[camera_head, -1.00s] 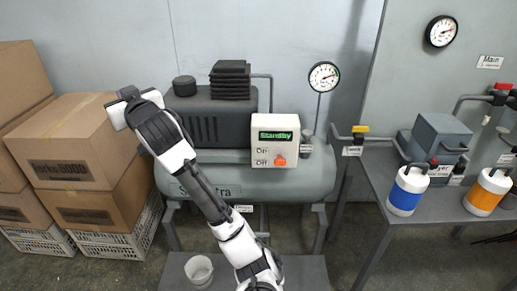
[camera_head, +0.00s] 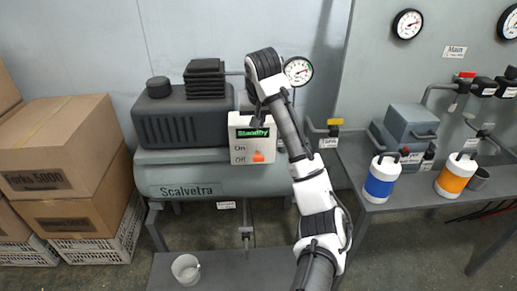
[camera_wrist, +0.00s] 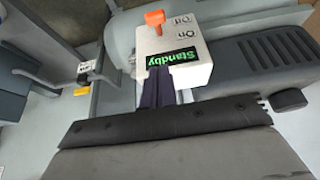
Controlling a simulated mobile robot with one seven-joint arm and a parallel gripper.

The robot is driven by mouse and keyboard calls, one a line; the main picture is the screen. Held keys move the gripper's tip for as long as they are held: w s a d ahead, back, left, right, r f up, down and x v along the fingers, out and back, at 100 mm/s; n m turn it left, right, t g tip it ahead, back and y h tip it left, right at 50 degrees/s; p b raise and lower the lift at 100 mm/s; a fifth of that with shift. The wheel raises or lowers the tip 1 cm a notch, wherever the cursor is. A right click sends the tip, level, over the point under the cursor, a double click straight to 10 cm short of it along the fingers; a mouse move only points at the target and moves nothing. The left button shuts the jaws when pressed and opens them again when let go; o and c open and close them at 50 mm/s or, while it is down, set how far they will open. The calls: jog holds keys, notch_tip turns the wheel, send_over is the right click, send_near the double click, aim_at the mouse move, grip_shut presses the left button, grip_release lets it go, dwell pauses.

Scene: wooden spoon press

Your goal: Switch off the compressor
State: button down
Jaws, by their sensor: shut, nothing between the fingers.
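The compressor (camera_head: 182,172) is a grey tank labelled Scalvetra with a dark motor housing on top. Its pale control box (camera_head: 239,151) has a green display (camera_head: 252,133) reading "Standby" and On and Off labels. The orange switch (camera_head: 258,157) sits beside the Off label; it also shows in the wrist view (camera_wrist: 155,19). My gripper (camera_head: 258,121) is in front of the upper right of the box, above the switch. In the wrist view its dark fingers (camera_wrist: 158,84) are together and empty, just below the display in the picture. Whether they touch the box cannot be told.
A gauge (camera_head: 298,70) is behind my arm. A yellow-handled valve (camera_head: 334,123) is to the right. Blue (camera_head: 380,188) and orange (camera_head: 454,184) canisters stand on a side table. Cardboard boxes (camera_head: 65,150) are stacked at left. A cup (camera_head: 186,268) stands on a low bench in front.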

jog(key=p, duration=0.2)
send_over(258, 155)
notch_tip(258, 155, down, 9)
jog(key=shift+d+f, duration=0.1)
jog(key=shift+f, duration=0.1)
jog(key=shift+s+f, duration=0.25)
jog(key=shift+f, duration=0.3)
jog(key=shift+s+f, duration=0.2)
jog(key=shift+f, duration=0.3)
jog(key=shift+s+f, duration=0.2)
jog(key=shift+f, duration=0.45)
jog(key=shift+f, duration=0.1)
